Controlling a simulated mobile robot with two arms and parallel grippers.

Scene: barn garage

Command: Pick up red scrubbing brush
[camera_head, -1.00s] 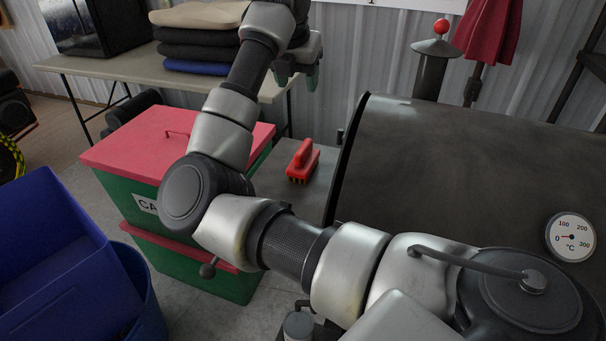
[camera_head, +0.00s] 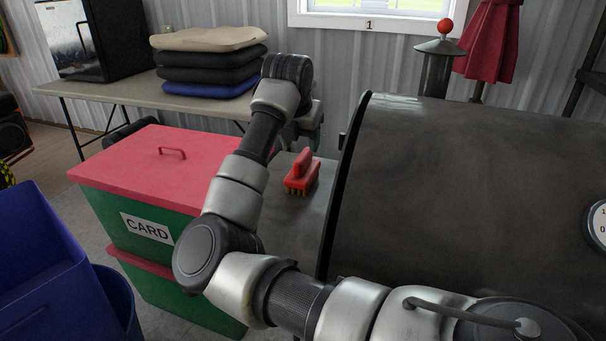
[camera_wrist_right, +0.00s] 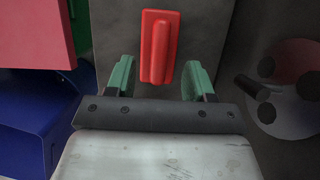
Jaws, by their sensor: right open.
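The red scrubbing brush (camera_head: 302,174) lies bristles down on a grey side shelf (camera_head: 285,224) beside the dark barrel-shaped grill. Its raised handle points up. My right gripper (camera_head: 311,132) hangs behind and above the brush in the head view, partly hidden by its own wrist. In the right wrist view, the brush (camera_wrist_right: 159,47) shows ahead, centred between the open green fingertips (camera_wrist_right: 157,78) and apart from them. Nothing is between the fingers. My left gripper is not in view.
The dark grill (camera_head: 450,190) stands close on the right of the brush. A green bin with a red lid (camera_head: 130,165), marked CARD, stands on the left, near a blue bin (camera_head: 50,270). A table (camera_head: 140,94) with stacked cushions (camera_head: 208,65) is behind.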

